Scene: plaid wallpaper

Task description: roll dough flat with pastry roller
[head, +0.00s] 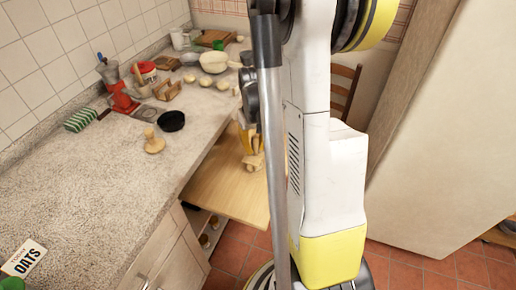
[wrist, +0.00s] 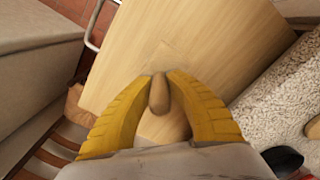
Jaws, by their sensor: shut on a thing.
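The pastry roller, a light wooden tool, is in my gripper over the pale wooden pull-out board (head: 225,185). My gripper (head: 248,140) points down with its yellow fingers shut on the roller's handle. In the wrist view the brown rounded handle (wrist: 158,95) sits between the fingertips, with a paler wooden part (wrist: 163,128) beyond it. In the head view the roller's lower end (head: 251,163) is close to the board; I cannot tell whether it touches. I cannot clearly make out the dough. A faint pale patch (wrist: 170,52) shows on the board in the wrist view.
The speckled counter (head: 80,195) runs along the left. It holds a wooden knobbed tool (head: 153,143), a black bowl (head: 171,121), a red grinder (head: 122,98), several pale round pieces and an oats box (head: 24,259). A chair (head: 345,88) stands behind my arm.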

